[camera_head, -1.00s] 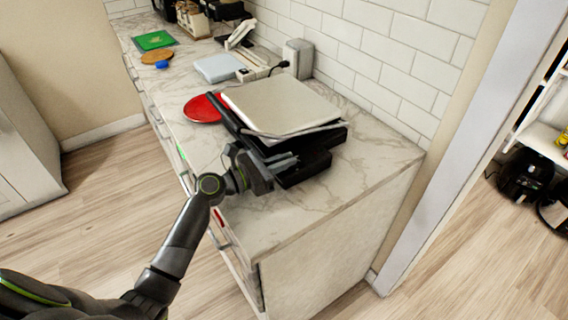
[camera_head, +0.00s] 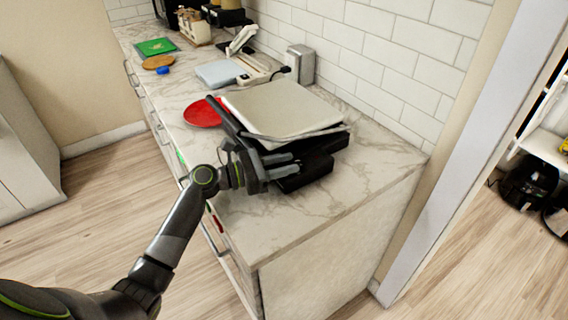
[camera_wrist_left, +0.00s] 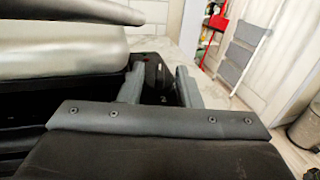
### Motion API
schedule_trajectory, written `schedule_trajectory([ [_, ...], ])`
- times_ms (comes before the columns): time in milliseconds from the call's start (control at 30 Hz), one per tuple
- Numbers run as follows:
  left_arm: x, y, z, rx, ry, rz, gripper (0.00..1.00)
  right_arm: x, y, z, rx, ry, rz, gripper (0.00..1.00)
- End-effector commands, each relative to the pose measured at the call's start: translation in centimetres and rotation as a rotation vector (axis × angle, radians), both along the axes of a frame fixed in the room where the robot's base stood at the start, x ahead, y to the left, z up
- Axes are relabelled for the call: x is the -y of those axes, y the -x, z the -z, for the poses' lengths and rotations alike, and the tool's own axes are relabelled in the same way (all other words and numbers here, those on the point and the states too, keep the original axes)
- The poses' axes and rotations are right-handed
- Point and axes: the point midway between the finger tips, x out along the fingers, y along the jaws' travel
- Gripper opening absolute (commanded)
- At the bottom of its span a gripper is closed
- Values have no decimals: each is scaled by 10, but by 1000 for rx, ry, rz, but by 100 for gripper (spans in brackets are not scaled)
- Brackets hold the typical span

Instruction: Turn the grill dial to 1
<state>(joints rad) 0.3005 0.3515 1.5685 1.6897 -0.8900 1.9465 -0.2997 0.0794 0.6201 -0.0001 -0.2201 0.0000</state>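The grill (camera_head: 283,106) has a silver lid and a black body, and stands on the marble counter. It also shows in the left wrist view, with its silver lid (camera_wrist_left: 70,52) at the left. My left gripper (camera_head: 291,166) is at the near front side of the grill's black base. In the left wrist view my left gripper (camera_wrist_left: 158,82) has its two fingers apart, with a dark part of the grill and a small red mark between and beyond them. I cannot make out the dial or its setting. My right gripper is not in view.
A red plate (camera_head: 202,112) lies left of the grill. Farther back are a light blue-white scale-like box (camera_head: 217,71), a green board (camera_head: 155,45) and a grey box (camera_head: 300,63) by the tiled wall. The counter (camera_head: 345,190) right of the grill is clear.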

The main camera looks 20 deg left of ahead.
Motion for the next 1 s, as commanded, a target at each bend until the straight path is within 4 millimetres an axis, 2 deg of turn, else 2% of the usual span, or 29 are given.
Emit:
schedule_trajectory([
  [233,-2,1,0,0,0,-1,31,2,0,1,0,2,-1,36],
  [367,-12,8,2,0,-2,-2,31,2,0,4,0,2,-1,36],
  [1000,-107,80,4,-3,-6,0,31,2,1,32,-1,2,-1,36],
])
